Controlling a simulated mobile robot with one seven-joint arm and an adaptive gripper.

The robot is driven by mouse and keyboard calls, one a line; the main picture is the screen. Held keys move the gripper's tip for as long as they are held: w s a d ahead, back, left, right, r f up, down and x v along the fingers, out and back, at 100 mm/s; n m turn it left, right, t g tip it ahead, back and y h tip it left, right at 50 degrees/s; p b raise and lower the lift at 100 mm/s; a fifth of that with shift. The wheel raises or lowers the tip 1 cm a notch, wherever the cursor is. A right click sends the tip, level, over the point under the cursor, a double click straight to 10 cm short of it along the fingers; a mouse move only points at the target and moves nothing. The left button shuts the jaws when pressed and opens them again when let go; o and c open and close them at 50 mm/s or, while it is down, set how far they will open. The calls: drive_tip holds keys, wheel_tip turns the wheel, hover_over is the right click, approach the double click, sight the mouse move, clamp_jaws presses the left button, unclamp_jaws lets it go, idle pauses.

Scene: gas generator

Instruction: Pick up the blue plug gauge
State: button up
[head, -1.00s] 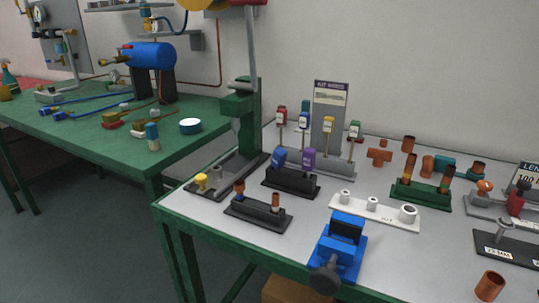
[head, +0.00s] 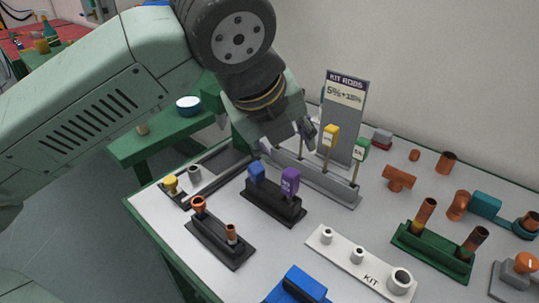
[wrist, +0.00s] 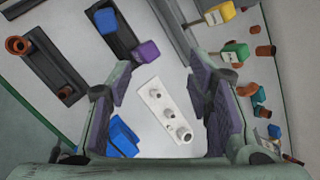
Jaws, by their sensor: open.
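The blue plug gauge (head: 257,172) stands upright in a black two-place stand (head: 277,209), beside a purple plug gauge (head: 290,181). In the wrist view the blue gauge (wrist: 106,20) is near the top left, with the purple gauge (wrist: 146,51) below and right of it. My gripper (head: 268,132) is open and empty, above and behind the stand in the head view. In the wrist view its two padded fingers (wrist: 160,72) are spread wide. The blue gauge lies outside the gap between them, up and to the left. Its lower part is hidden in the stand.
The KIT RODS rack (head: 322,184) with yellow and green tagged rods stands close behind the gauges. A black stand with copper pieces (head: 220,242) is at front left. A white KIT block (head: 365,265) and blue vise (head: 298,287) are in front. A green holder (head: 430,251) is right.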

sight(254, 164)
drive_tip(key=w+a+f+n+y, duration=0.1)
drive_tip(key=f, duration=0.1)
drive_tip(key=w+a+f+n+y+b, duration=0.1)
drive_tip(key=w+a+f, duration=0.1)
drive_tip(key=w+a+f+y+b, duration=0.1)
drive_tip(key=a+f, duration=0.1)
drive_tip(key=shift+w+a+f+n, duration=0.2)
drive_tip(key=shift+w+f+n, duration=0.05)
drive_tip(key=shift+n, duration=0.15)
drive_tip(key=shift+b+x, duration=0.45)
drive_tip(key=shift+x, duration=2.25)
drive_tip(key=shift+w+d+r, duration=0.1)
drive_tip(key=shift+w+d, duration=0.05)
drive_tip(key=shift+c, duration=0.2)
